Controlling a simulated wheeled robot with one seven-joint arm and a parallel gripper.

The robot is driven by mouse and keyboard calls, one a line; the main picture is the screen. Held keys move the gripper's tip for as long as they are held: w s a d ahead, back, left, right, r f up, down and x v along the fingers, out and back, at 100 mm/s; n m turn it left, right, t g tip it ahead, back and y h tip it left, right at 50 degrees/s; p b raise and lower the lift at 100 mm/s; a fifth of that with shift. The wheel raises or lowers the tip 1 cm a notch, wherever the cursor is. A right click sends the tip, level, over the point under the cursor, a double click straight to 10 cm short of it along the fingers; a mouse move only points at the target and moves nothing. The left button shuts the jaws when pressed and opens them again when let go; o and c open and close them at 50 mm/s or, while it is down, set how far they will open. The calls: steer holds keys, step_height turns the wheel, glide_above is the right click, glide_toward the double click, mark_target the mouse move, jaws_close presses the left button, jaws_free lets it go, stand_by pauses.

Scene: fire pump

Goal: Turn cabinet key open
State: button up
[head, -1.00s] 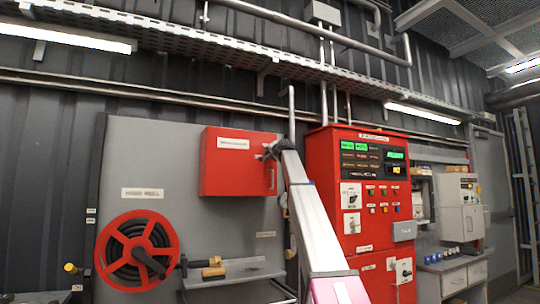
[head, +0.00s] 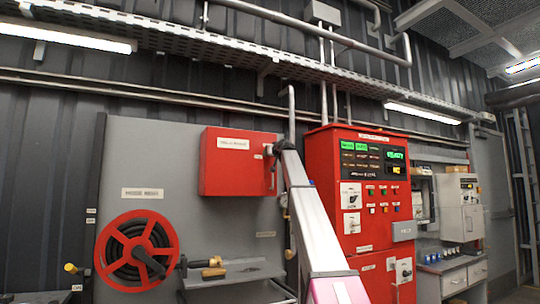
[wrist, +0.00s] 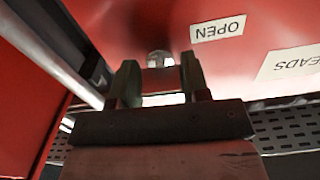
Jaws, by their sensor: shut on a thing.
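The red wall cabinet (head: 225,165) hangs on the grey panel in the head view. Its red face (wrist: 260,20) fills the top of the wrist view, with an OPEN label (wrist: 218,28) that reads upside down. A small metallic key piece (wrist: 160,59) stands at the face between my fingers. My gripper (wrist: 160,78) is shut on it, and the fingers hide most of its shape. In the head view my gripper (head: 273,148) is at the upper right edge of the cabinet, and the key cannot be made out there.
The tall red control cabinet (head: 335,150) stands close to the right of my arm. A hose reel (head: 170,250) and a grey shelf (head: 245,272) with a nozzle are below left. Pipes and a cable tray (head: 240,52) run above.

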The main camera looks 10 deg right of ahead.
steer(key=shift+n, duration=0.5)
steer(key=o, duration=0.9)
steer(key=shift+s, duration=0.1)
steer(key=v, duration=1)
steer(key=shift+s+d, duration=0.15)
steer(key=shift+s, duration=0.15)
